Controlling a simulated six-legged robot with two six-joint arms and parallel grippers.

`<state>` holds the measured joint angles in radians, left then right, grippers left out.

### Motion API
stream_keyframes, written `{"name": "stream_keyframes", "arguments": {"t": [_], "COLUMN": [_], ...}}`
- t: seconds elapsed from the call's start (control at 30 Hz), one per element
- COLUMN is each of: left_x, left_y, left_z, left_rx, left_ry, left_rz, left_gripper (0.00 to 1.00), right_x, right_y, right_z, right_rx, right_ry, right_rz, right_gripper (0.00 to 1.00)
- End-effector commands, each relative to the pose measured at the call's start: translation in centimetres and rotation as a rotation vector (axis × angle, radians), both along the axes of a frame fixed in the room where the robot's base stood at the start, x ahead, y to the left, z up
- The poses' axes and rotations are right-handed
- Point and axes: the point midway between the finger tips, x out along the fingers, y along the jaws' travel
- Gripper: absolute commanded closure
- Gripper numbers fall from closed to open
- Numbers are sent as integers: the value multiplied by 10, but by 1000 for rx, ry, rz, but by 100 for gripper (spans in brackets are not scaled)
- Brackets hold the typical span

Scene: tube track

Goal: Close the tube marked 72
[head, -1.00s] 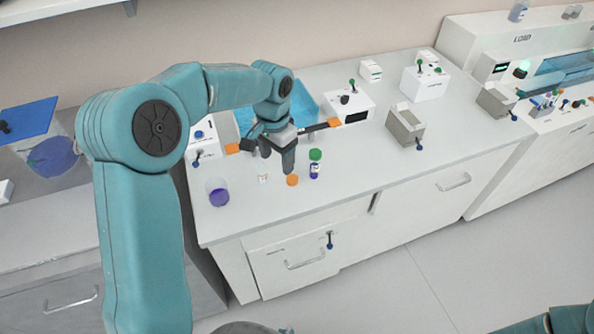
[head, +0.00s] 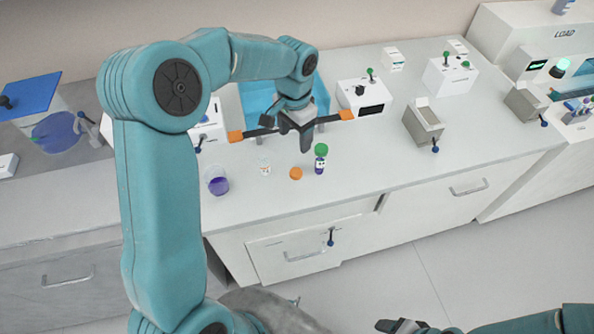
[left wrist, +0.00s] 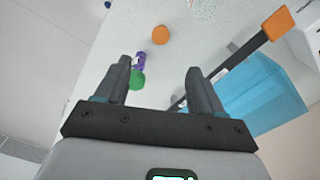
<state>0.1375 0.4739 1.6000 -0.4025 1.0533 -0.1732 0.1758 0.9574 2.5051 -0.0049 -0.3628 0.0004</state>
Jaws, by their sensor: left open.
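A small clear tube with a white label (head: 265,168) stands on the bench; no lid shows on it, and its marking is too small to read. An orange cap (head: 296,173) lies on the bench to its right. A purple vial (head: 320,168) with a green cap (head: 321,150) stands further right. My left gripper (head: 296,138) is open and empty above the bench, just behind these. In the left wrist view, the open fingers (left wrist: 158,67) have the green cap (left wrist: 137,79) near the left finger and the orange cap (left wrist: 161,34) beyond. My right gripper (head: 402,326) shows partly at the bottom edge.
A beaker of purple liquid (head: 218,186) stands at the left front. A blue tray (head: 255,100) lies behind my left gripper, with a dark orange-ended bar (head: 346,115) along its front. Grey holders and white boxes stand right. The front right bench is clear.

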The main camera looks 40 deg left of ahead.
Motion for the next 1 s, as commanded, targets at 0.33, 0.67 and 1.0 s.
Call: {"name": "stream_keyframes", "arguments": {"t": [0.33, 0.67, 1.0], "left_x": [2, 6, 7], "left_y": [0, 0, 0], "left_z": [-75, -97, -111], "left_rx": [-2, -1, -2], "left_ry": [7, 1, 6], "left_rz": [0, 1, -1], "left_gripper": [32, 32, 32], "right_x": [0, 0, 0], "right_y": [0, 0, 0], "right_z": [7, 8, 16], "right_rx": [0, 0, 0], "right_ry": [0, -1, -1], "right_rz": [0, 0, 0], "right_gripper": [33, 33, 33]}}
